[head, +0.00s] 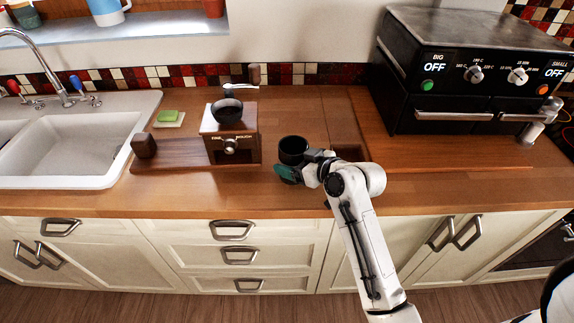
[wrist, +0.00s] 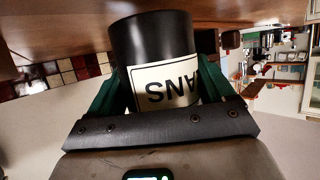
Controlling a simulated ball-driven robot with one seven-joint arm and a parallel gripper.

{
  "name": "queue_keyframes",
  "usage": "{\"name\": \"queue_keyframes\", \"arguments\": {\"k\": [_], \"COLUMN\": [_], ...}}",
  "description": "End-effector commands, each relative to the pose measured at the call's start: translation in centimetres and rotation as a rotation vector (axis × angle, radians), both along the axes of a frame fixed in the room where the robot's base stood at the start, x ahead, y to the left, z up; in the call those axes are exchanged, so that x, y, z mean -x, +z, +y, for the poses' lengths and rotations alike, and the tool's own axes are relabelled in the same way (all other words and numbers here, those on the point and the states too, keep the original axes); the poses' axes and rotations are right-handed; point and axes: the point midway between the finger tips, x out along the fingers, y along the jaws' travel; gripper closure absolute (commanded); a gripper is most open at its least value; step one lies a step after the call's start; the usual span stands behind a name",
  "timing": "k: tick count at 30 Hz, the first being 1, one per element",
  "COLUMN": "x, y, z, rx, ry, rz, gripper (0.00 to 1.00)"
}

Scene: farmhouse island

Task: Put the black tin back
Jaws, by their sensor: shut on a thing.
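The black tin (head: 293,147) is upright at the middle of the wooden counter, its dark open top showing. In the wrist view the black tin (wrist: 150,42) appears upside down, with a white label reading in part "ANS".
A wooden coffee grinder (head: 231,138) with a black bowl stands left of the tin. A black oven (head: 470,80) stands to the right behind a wooden board (head: 450,157). A white sink (head: 75,145) is at the far left. The counter's front strip is clear.

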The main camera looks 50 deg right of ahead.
Motion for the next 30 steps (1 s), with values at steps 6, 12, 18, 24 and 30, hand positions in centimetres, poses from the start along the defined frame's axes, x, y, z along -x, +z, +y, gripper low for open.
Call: {"name": "queue_keyframes", "arguments": {"k": [6, 12, 18, 24, 30], "x": [1.24, 1.20, 1.20, 1.19, 1.19], "y": [-1.54, -1.53, -1.73, -1.73, -1.23], "z": [-0.09, -0.07, -0.08, -0.07, -0.08], "rx": [0.001, 0.001, 0.001, 0.001, 0.001], "ry": [-0.001, -0.001, -0.001, -0.001, -0.001], "rz": [-0.002, -0.001, -0.001, -0.001, -0.001], "gripper": [0.69, 0.69, 0.08, 0.00, 0.00]}}
